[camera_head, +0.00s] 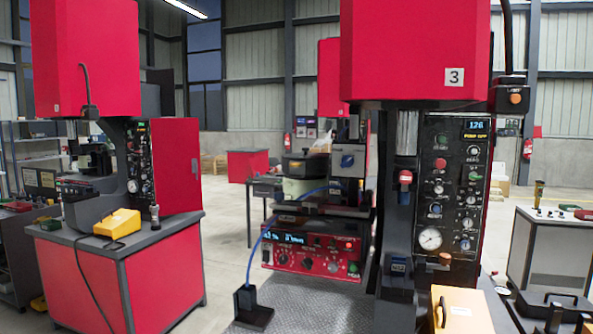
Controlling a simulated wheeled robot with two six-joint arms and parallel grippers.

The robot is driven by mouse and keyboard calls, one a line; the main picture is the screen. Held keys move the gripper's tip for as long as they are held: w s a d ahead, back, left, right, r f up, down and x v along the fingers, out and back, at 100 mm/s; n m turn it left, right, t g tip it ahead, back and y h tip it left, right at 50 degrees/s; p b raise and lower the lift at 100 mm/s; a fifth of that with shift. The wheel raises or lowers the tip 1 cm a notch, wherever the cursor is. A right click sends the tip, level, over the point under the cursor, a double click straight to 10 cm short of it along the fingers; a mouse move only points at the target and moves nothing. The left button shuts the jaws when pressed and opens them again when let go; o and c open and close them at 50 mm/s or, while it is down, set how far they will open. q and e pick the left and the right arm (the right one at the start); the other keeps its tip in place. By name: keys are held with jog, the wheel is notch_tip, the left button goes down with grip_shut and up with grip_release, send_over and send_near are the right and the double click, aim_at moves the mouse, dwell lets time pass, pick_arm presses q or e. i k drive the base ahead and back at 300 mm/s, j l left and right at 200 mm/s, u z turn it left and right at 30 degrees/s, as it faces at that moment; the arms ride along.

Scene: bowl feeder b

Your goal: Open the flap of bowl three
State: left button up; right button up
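A tall red machine (415,52) with a "3" label stands close on the right. Its dark front panel (455,190) carries a lit display, a gauge and several buttons and knobs. Behind it, near the middle, a round pale green bowl-like unit (301,183) with a dark top sits by a blue hose. A red control box (313,250) with a lit display is below it. I cannot tell which part is bowl three or its flap, or whether a flap is open. Neither of my grippers is in view.
Another red machine (85,60) stands on a red cabinet (85,285) at the left, with a yellow box (117,224) on top. A yellow box (462,310) is at the lower right. A grey bench (550,245) stands far right. Open floor (228,225) lies between the machines.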

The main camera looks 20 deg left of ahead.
aim_at(295, 168)
jog(key=i+j, duration=0.15)
jog(key=j, duration=0.15)
jog(key=i+j+z, duration=0.1)
jog(key=j, duration=0.25)
jog(key=i+j+z, duration=0.1)
jog(key=i+j, duration=0.3)
jog(key=j, duration=0.25)
